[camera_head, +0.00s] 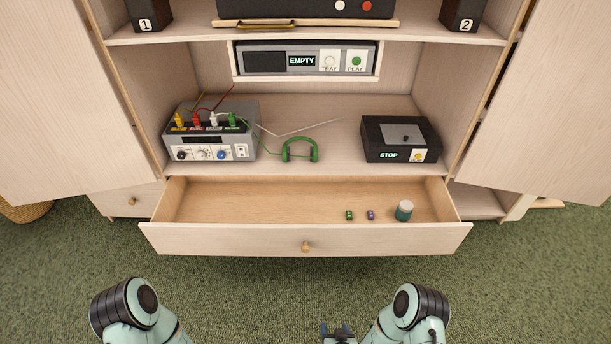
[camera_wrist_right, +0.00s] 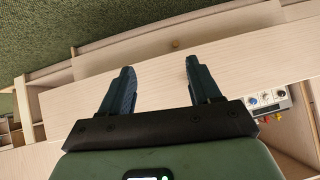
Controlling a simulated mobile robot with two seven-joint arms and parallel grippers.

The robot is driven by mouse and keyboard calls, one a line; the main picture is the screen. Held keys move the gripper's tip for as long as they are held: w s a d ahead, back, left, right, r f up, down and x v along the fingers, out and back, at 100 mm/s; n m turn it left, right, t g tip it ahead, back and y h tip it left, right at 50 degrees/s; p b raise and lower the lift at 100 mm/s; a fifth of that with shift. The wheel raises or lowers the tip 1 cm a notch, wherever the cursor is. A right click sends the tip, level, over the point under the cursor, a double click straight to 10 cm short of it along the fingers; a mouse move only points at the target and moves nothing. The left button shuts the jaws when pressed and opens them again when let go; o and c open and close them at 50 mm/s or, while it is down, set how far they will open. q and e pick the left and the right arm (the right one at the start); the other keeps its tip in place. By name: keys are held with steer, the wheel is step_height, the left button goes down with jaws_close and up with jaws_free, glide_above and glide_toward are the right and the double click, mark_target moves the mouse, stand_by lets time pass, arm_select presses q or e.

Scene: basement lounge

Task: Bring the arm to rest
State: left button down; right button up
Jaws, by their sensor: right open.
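My right gripper (camera_head: 338,333) shows at the bottom edge of the head view, in front of the open drawer (camera_head: 306,239) and apart from it. In the right wrist view the two dark fingers of this gripper (camera_wrist_right: 159,75) stand wide apart with nothing between them, with pale wood beyond. My right arm (camera_head: 408,310) and my left arm (camera_head: 130,308) both come in at the bottom of the head view. My left gripper is out of the picture.
Above stand a grey device with plugs (camera_head: 211,143), green headphones (camera_head: 300,150) and a black STOP box (camera_head: 399,140). Cabinet doors (camera_head: 558,100) stand open; green carpet lies in front.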

arm_select(q)
steer(key=w+a+f+t+b, duration=0.1)
steer(key=w+f+b, duration=0.3)
steer(key=f, duration=0.1)
arm_select(e)
steer(key=s+d+f+m+g+y, duration=0.1)
steer(key=s+d+m+g, duration=0.2)
steer(key=s, duration=0.5)
steer(key=s+d+f+m+g+y, duration=0.1)
steer(key=s+d+g, duration=0.2)
steer(key=s+g, duration=0.35)
arm_select(q)
steer(key=s+d+r+g+p, duration=0.1)
steer(key=s+r+p, duration=0.1)
steer(key=r+p, duration=0.6)
steer(key=s+d+r+g+p, duration=0.1)
steer(key=s+r+p, duration=0.2)
steer(key=r+p, duration=0.6)
steer(key=shift+r, duration=0.2)
arm_select(e)
steer(key=s+a+r, duration=0.1)
steer(key=s+r, duration=0.2)
steer(key=r, duration=0.5)
steer(key=s+a+r+g, duration=0.1)
steer(key=s+r, duration=0.2)
steer(key=r, duration=0.6)
steer(key=shift+a, duration=0.4)
